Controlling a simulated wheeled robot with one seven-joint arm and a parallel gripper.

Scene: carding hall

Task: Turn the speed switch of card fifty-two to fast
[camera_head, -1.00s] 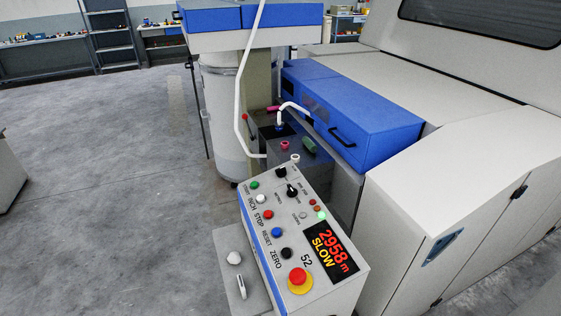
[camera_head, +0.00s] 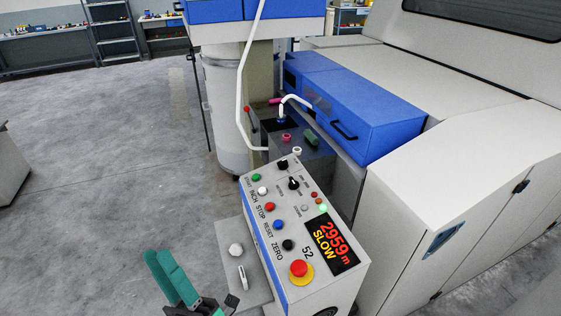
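The control box of card fifty-two (camera_head: 318,284) has a sloped grey panel marked 52. Its display (camera_head: 331,245) reads 2959 m in red and SLOW in yellow. Two black rotary knobs (camera_head: 293,184) and (camera_head: 282,165) sit near the panel's far end. Their small labels are too blurred to read, so I cannot tell which is the speed switch. My gripper (camera_head: 167,268), with teal fingers, is at the bottom edge, left of the box and well short of the knobs. It is partly cut off, and its opening is unclear.
Green, white, red, blue and black buttons run down the panel's left side. A red emergency button (camera_head: 299,268) is at the near end. A small grey shelf (camera_head: 230,265) adjoins the box. The machine body (camera_head: 450,170) stands right; floor is clear left.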

